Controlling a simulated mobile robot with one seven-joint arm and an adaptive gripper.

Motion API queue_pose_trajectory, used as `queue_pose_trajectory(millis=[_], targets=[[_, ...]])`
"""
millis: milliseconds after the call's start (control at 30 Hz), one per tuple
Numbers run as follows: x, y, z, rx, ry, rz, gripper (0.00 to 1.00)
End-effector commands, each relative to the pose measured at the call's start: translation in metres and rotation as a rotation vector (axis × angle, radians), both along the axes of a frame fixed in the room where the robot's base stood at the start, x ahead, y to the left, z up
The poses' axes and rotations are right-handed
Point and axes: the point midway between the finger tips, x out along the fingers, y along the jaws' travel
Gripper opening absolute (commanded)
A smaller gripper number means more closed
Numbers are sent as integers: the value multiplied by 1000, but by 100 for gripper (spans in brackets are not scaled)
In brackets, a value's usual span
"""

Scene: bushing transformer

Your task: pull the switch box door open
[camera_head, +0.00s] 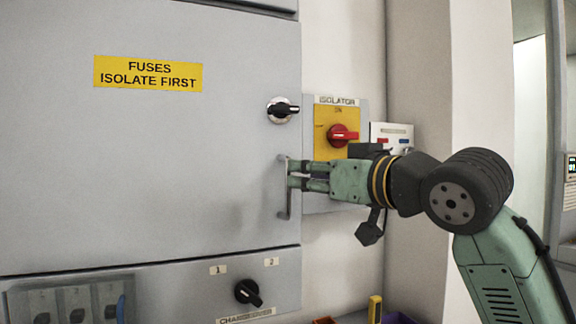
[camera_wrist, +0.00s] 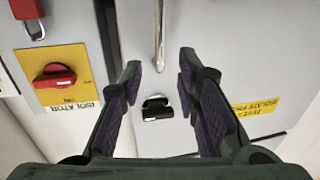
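The grey switch box door (camera_head: 140,150) is shut, with a yellow "FUSES ISOLATE FIRST" label on it. Its vertical bar handle (camera_head: 287,207) is near the door's right edge. My gripper (camera_head: 292,175) is at the handle's upper part, coming from the right. In the wrist view, which is upside down, my gripper (camera_wrist: 159,66) is open, one finger on each side of the handle's line. The handle (camera_wrist: 160,35) ends between the fingertips, with gaps on both sides. I cannot tell how deep it sits between them. A black door knob (camera_wrist: 157,107) shows between the fingers.
The isolator (camera_head: 335,130), a yellow plate with a red knob, is right of the door, close behind my gripper. A changeover panel (camera_head: 200,290) with a black knob is below the door. A white wall (camera_head: 345,40) is at the right.

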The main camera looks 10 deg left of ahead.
Motion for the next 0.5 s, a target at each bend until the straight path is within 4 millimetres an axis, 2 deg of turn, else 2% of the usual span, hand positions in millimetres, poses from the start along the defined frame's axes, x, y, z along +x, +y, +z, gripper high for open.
queue_pose_trajectory(millis=[200, 500], targets=[[28, 30, 3, 0, 0, 1, 30], [46, 49, 1, 1, -2, 0, 30]])
